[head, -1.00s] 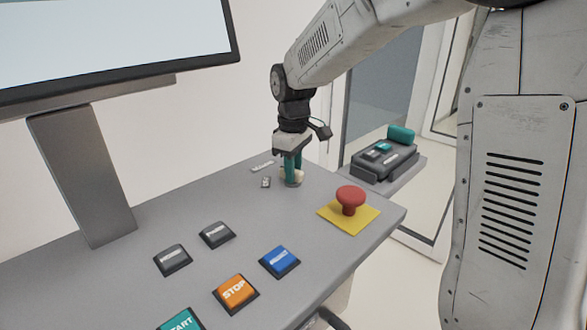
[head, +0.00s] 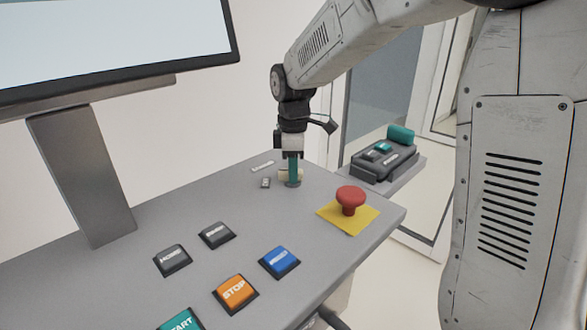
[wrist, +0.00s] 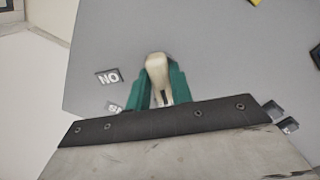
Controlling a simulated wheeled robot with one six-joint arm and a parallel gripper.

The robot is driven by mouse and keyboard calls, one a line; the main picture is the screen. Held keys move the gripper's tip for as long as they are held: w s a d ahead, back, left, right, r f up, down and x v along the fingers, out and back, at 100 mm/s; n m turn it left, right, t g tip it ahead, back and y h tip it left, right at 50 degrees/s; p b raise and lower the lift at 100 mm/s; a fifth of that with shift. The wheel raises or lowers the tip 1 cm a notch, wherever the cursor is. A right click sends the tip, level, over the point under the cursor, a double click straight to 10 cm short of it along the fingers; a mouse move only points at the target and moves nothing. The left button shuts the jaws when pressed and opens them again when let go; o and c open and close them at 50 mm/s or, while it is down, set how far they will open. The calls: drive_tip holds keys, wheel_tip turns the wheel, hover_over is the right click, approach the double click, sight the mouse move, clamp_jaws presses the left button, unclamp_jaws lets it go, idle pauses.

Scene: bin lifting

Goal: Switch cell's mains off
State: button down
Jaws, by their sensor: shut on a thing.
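The mains switch is a cream rotary knob (head: 300,175) on a dark round base, standing at the far end of the grey console. It also shows in the wrist view (wrist: 157,66). My gripper (head: 292,180) points straight down over it, its green fingers (wrist: 160,88) closed on both sides of the knob. In the head view the knob's ends stick out left and right of the near finger. In the wrist view the handle points away from the palm. An ON label (wrist: 108,77), upside down, lies to its left; a second label (wrist: 115,107) is partly hidden by my gripper.
A red mushroom button (head: 350,198) on a yellow plate stands right of the switch. Blue (head: 280,261), orange STOP (head: 235,292), green START (head: 182,322) and dark buttons lie nearer. A monitor (head: 110,45) rises at left. A dark device (head: 384,158) sits beyond the console.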

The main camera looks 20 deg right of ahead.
drive_tip(key=shift+w+r, duration=0.1)
drive_tip(key=c, duration=1.2)
unclamp_jaws()
drive_tip(key=shift+c, duration=0.2)
wheel_tip(320, 180, up, 8)
drive_tip(key=shift+f, duration=0.15)
drive_tip(key=shift+m, duration=0.5)
drive_tip(key=s+d+f+m, duration=0.1)
drive_tip(key=s+m, duration=0.5)
drive_tip(key=s, duration=0.9)
drive_tip(key=s+d+f+m+t, duration=0.1)
drive_tip(key=s+m, duration=0.5)
drive_tip(key=s, duration=1)
drive_tip(key=shift+d+f+m, duration=0.15)
drive_tip(key=shift+d+m, duration=0.15)
drive_tip(key=shift+d, duration=0.25)
